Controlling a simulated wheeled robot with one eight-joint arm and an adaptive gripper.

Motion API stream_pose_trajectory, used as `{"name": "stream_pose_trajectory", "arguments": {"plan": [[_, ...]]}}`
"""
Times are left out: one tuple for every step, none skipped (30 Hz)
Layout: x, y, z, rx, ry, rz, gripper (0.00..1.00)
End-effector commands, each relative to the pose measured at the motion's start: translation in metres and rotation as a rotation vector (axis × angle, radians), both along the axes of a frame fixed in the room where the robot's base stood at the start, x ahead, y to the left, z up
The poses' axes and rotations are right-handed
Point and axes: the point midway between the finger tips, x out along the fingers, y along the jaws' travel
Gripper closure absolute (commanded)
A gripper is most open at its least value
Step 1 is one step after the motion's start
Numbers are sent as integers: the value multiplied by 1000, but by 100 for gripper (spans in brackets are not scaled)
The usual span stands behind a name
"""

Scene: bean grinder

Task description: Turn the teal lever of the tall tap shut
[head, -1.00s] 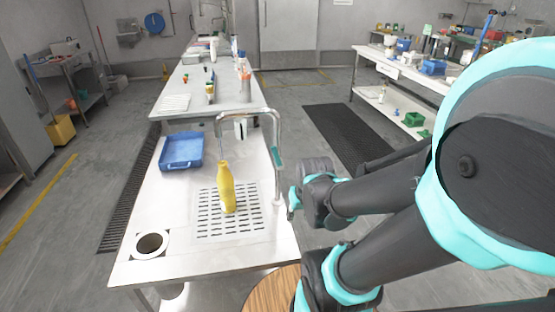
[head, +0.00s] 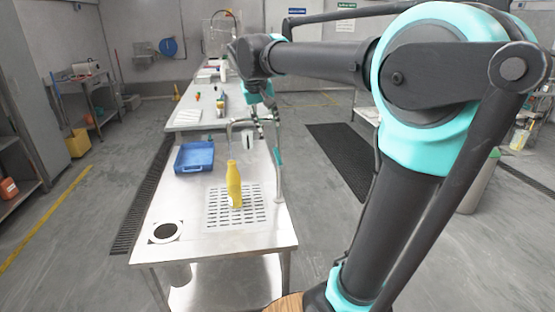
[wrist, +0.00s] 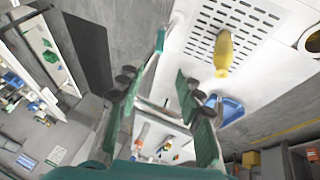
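The tall tap (head: 280,188) rises at the right side of the drain grid as a metal arch. Its teal lever (head: 277,157) is on the upright post, and a teal piece that looks like this lever (wrist: 160,42) shows in the wrist view. My gripper (head: 262,118) is over the top of the tap, partly hidden by my own wrist. In the wrist view my gripper (wrist: 156,80) is open, with its fingers wide apart and nothing clamped between them. The tap's post and top tube show between the fingers. Whether a finger touches the tap cannot be told.
A yellow bottle (head: 234,186) stands on the drain grid (head: 221,216) beside the tap. A blue tray (head: 195,157) lies behind it to the left. A round hole (head: 165,232) is in the counter's front left.

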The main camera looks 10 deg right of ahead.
Motion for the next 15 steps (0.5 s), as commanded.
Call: {"name": "stream_pose_trajectory", "arguments": {"plan": [[2, 2, 3, -3, -1, 0, 64], [3, 2, 4, -4, -2, 0, 64], [4, 1, 2, -5, -2, 0, 64], [5, 1, 0, -5, -2, -1, 64], [6, 0, -3, -5, -2, -1, 64], [8, -2, -7, -5, -1, -2, 64], [10, -3, -11, -5, -1, -2, 64], [11, -4, -16, -5, -1, -2, 64], [14, -6, -22, -5, -1, -2, 64], [16, -7, -27, -5, -1, -2, 64], [18, -9, -32, -4, -2, -2, 64], [22, -11, -40, -4, -1, -3, 64], [24, -13, -45, -3, -1, -2, 64], [26, -14, -51, -3, -1, -2, 64], [29, -16, -57, -4, -1, -1, 64]]}}
